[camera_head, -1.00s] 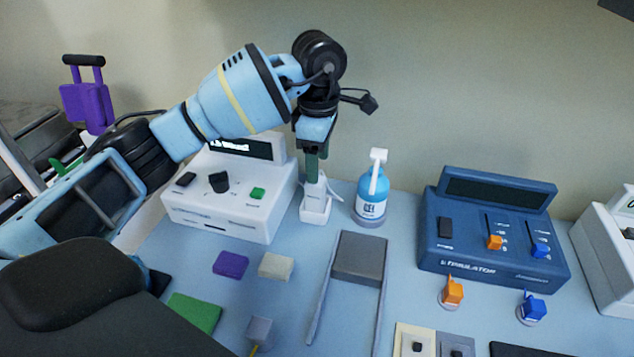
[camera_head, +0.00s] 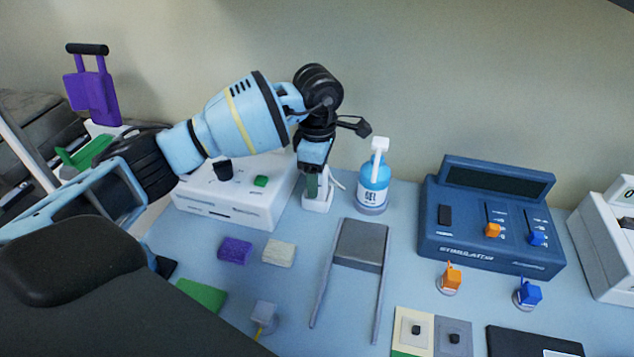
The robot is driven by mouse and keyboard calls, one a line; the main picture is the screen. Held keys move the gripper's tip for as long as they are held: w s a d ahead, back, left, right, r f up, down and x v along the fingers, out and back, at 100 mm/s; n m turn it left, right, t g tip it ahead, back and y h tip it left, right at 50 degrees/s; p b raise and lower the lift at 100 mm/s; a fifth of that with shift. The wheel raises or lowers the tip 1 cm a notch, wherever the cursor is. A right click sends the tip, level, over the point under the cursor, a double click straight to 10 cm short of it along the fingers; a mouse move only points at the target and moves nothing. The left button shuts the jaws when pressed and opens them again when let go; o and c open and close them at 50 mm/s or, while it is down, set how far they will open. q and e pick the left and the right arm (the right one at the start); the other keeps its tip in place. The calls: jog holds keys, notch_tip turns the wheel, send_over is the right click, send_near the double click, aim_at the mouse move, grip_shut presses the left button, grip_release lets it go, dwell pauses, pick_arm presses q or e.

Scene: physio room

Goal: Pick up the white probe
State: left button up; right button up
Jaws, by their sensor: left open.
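The white probe (camera_head: 316,203) stands in a small white holder beside the white device (camera_head: 239,195), left of the blue bottle. Only its lower part and the holder show; my left gripper covers the top. My left gripper (camera_head: 312,188) points down from above, with its greenish fingers at the probe's upper part. It is open; whether the fingers touch the probe cannot be told. My right gripper is not in view.
A blue pump bottle (camera_head: 372,188) stands close to the right of the holder. A blue stimulator box (camera_head: 490,225) is farther right. A grey U-shaped frame (camera_head: 361,245), a purple block (camera_head: 235,251) and a cream block (camera_head: 279,253) lie in front.

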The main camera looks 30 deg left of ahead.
pick_arm(q)
jog(key=shift+f, duration=0.35)
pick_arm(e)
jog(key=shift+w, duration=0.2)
pick_arm(q)
jog(key=shift+c, duration=0.3)
jog(key=c, duration=1.1)
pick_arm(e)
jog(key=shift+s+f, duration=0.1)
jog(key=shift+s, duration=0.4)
pick_arm(q)
jog(key=shift+r, duration=0.1)
